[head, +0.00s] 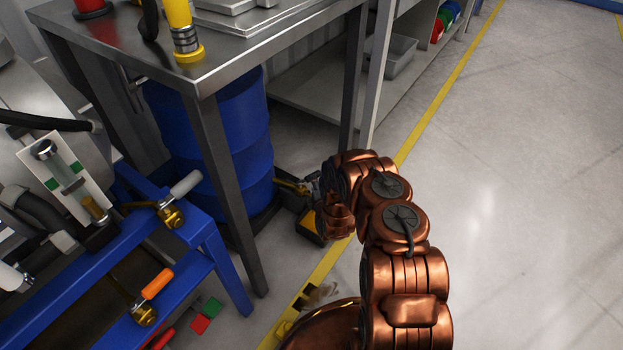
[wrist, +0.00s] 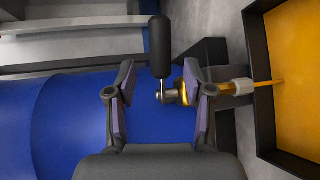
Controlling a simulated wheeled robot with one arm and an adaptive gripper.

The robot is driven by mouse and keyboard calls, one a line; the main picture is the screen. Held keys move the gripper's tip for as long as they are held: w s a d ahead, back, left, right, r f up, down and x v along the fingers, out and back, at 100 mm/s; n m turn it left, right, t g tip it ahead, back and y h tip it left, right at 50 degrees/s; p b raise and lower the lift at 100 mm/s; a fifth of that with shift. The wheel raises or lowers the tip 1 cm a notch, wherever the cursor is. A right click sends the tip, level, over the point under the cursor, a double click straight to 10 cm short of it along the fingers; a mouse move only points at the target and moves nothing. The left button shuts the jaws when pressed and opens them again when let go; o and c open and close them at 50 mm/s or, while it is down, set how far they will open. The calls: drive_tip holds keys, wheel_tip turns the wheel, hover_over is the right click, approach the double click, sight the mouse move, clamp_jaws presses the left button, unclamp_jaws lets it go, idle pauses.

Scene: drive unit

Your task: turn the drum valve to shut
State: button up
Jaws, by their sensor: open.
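The drum valve has a brass and metal body (wrist: 180,95) on the drum's right and a black handle (wrist: 159,47) pointing up in the picture. My gripper (wrist: 159,80) is open, one finger left of the handle, the other overlapping the brass body. The handle appears between the fingertips; contact cannot be told. In the head view my copper arm mostly hides the gripper, and a small brass part of the valve (head: 290,186) shows beside it.
A yellow tray with a black rim (wrist: 258,75) sits right of the valve. The steel table's leg (head: 225,190) stands close to the drum. A blue frame with other valves, white (head: 186,184) and orange handled (head: 157,284), is at lower left. The floor at right is clear.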

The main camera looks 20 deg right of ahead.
drive_tip(key=shift+b+x, duration=0.65)
drive_tip(key=shift+x, duration=2.25)
clamp_jaws()
